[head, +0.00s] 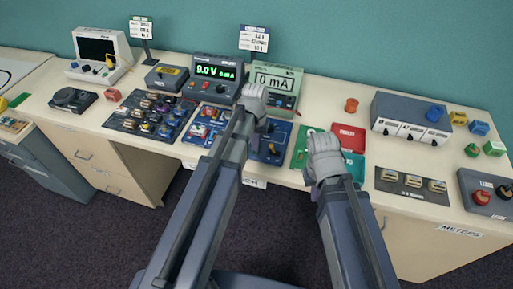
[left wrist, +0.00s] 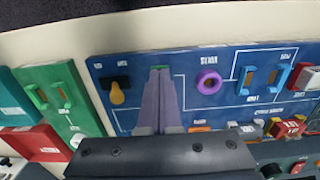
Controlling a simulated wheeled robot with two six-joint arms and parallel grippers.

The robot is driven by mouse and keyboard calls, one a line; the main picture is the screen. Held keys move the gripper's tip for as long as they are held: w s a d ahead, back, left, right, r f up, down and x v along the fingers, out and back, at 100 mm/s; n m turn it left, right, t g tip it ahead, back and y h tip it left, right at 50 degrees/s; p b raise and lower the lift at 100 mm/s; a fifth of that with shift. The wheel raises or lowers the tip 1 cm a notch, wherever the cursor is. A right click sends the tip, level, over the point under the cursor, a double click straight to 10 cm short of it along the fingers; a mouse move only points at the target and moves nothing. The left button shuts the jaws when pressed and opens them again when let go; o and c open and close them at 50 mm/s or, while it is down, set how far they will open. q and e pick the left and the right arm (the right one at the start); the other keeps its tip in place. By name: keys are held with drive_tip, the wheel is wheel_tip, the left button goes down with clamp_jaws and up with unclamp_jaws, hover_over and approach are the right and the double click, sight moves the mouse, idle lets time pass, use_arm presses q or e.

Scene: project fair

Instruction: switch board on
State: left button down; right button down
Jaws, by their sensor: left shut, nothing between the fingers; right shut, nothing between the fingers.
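The blue circuit board (head: 262,158) lies on the table, partly hidden by my left arm in the head view. Its surface also shows in the left wrist view (left wrist: 225,100). A switch with a black base and a yellow-orange lever (left wrist: 117,92) sits on it, beside my fingers and apart from them. In the head view the lever (head: 271,149) shows just right of my left forearm. My left gripper (left wrist: 160,72) is shut and empty over the board. My right gripper (head: 322,145) is shut and empty over the green board (head: 300,150).
The power supply (head: 215,72) reads 9.0 V and the meter (head: 275,82) reads 0 mA. The blue board also carries a purple ring part (left wrist: 209,82) and blue clips (left wrist: 262,80). A red tray (head: 348,138) lies right of the green board. A parts tray (head: 150,115) stands at the left.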

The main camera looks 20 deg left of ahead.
use_arm(q)
wheel_tip(320, 180, up, 7)
drive_tip(key=p, duration=0.7)
idle(0.4)
drive_tip(key=s+d+m+y, duration=0.1)
drive_tip(key=s+d+m, duration=0.2)
drive_tip(key=s+d, duration=0.7)
drive_tip(key=s, duration=0.4)
drive_tip(key=shift+s+d+f+b, duration=0.2)
drive_tip(key=shift+d+f+b, duration=0.05)
drive_tip(key=shift+f+b, duration=0.15)
drive_tip(key=shift+w, duration=0.1)
